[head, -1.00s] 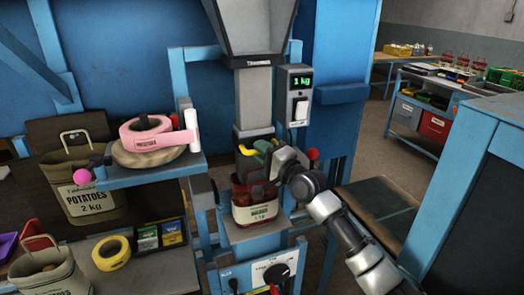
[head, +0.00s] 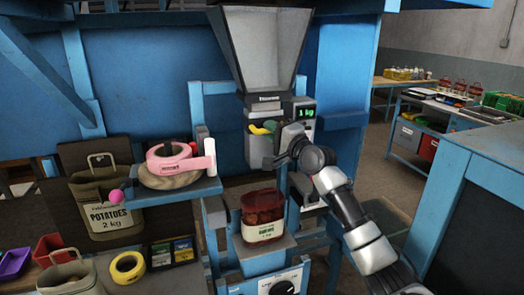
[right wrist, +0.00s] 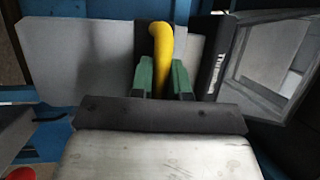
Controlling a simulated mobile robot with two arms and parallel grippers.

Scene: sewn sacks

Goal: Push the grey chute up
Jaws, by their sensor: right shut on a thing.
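The grey chute (head: 258,152) sits under the hopper in the head view, its lower end clear above the sack. It also shows in the right wrist view (right wrist: 75,50). A yellow handle (head: 258,130) is on its front and stands between my green fingertips in the right wrist view (right wrist: 160,42). My right gripper (head: 274,129) is shut on that handle. A dark red filled sack with a white label (head: 263,232) stands upright on a small grey shelf below, apart from the chute. My left gripper is not in view.
The grey funnel-shaped hopper (head: 262,45) is right above the chute. A potato sack (head: 108,214) stands farther left.

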